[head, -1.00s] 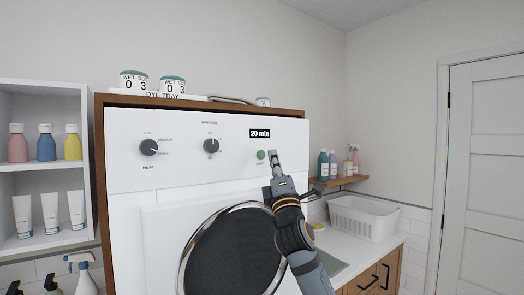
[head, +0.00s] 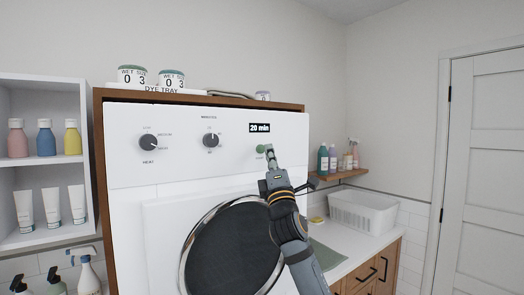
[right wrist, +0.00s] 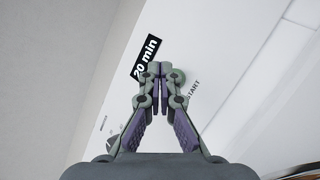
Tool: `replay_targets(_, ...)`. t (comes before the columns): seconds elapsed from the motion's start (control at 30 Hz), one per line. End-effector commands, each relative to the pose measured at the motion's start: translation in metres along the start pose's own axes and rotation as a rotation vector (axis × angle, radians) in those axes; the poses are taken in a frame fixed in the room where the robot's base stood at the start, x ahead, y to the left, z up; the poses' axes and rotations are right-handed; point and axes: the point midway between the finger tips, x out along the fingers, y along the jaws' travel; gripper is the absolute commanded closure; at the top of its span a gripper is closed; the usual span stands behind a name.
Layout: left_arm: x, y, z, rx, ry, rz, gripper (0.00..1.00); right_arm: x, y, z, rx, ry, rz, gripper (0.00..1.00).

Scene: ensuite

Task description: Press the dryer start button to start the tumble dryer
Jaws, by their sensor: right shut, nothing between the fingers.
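The white tumble dryer (head: 140,185) stands in a brown wooden surround. Its green round start button (head: 261,149) is at the right of the panel, under a black display (head: 260,128) reading "20 min". My right gripper (head: 269,149) is shut and empty, its tips just right of the button in the head view. In the right wrist view the closed fingertips (right wrist: 154,67) partly cover the green button (right wrist: 178,76), with the START label beside it. I cannot tell whether the tips touch the button. My left gripper is out of view.
A heat knob (head: 148,142) and a minutes knob (head: 211,140) sit left on the panel. The round dark door (head: 232,250) is below. A white basket (head: 362,212) stands on the counter at right, and bottles stand on a small shelf (head: 340,175).

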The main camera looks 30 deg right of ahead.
Motion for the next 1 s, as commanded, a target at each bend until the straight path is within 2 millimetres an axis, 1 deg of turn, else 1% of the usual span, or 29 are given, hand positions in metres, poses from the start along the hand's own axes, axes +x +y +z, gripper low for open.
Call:
replay_targets(0.57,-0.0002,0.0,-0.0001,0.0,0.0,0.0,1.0,0.0003,-0.0001,-0.0001,0.0,0.0,0.0,1.0)
replay_targets(0.8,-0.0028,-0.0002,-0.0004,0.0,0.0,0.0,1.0,0.0063,-0.004,-0.0042,0.0,0.0,-0.001,1.0)
replay_targets(1.0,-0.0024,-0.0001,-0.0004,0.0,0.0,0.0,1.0,0.0063,-0.0044,-0.0046,0.0,0.0,0.0,1.0)
